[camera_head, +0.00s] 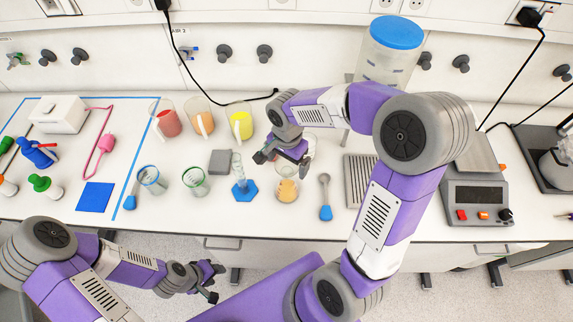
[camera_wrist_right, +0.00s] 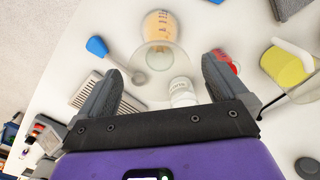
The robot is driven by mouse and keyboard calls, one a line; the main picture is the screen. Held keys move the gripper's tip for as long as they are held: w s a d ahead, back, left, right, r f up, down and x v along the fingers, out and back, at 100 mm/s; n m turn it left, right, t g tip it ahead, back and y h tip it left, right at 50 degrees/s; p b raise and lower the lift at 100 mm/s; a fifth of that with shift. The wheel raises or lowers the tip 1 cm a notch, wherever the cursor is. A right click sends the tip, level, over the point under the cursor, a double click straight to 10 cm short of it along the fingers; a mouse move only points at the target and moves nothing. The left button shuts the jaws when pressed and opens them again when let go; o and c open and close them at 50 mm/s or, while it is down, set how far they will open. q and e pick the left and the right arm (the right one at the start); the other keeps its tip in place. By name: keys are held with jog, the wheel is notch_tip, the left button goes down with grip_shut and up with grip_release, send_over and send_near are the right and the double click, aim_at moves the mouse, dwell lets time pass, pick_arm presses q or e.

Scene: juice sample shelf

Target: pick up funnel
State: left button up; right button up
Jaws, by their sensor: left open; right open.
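A clear glass funnel (camera_wrist_right: 158,58) shows in the right wrist view as a round, see-through shape between my right fingers and just short of the beaker with orange liquid (camera_wrist_right: 159,24). In the head view my right gripper (camera_head: 284,158) is over the bench behind that beaker (camera_head: 286,190) and mostly hides the funnel. My right gripper (camera_wrist_right: 164,72) is open, with a finger on either side of the funnel in the picture; I cannot tell whether they touch it. My left gripper (camera_head: 212,282) is open and empty in front of the bench edge.
A small white bottle (camera_wrist_right: 181,91) is close to my right gripper. Jugs with red (camera_head: 170,124) and yellow (camera_head: 242,125) contents are behind. A scale (camera_head: 477,205) is at right.

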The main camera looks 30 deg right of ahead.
jog(key=shift+f, duration=1.4)
jog(key=shift+r, duration=0.1)
jog(key=c, duration=1.1)
